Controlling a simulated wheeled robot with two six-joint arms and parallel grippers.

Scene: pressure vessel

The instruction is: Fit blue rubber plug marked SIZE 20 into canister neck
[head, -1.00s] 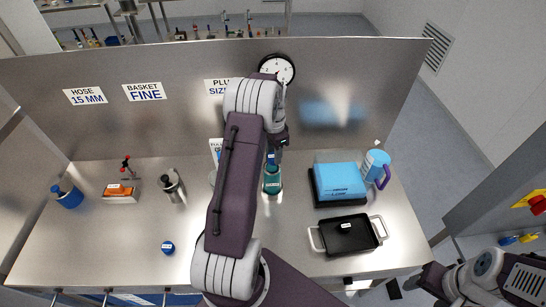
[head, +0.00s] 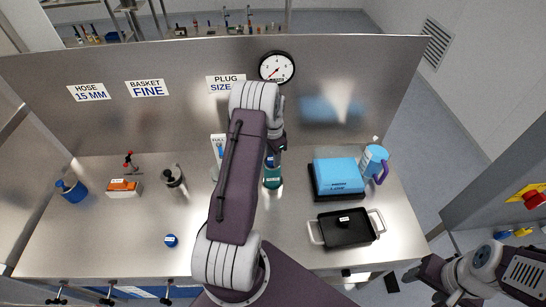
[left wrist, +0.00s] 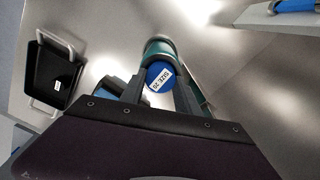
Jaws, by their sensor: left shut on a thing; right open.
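The blue plug (left wrist: 160,77), with a white SIZE 20 label on top, is between the fingers of my left gripper (left wrist: 160,92) in the left wrist view. That gripper is shut on it. The teal canister (left wrist: 157,48) is directly beneath the plug there. In the head view the canister (head: 272,180) stands upright on the bench under my left gripper (head: 271,155). My arm and the plug hide its neck, so I cannot tell how deep the plug sits. My right gripper (head: 421,275) is open and empty beyond the bench's front right corner.
A blue case (head: 338,176) and a blue jug (head: 374,163) stand to the right. A black tray (head: 330,232) lies in front of them. Another blue plug (head: 171,241) lies at front left. A dark metal cylinder (head: 175,178) stands left of my arm. The steel back panel (head: 360,75) bounds the bench.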

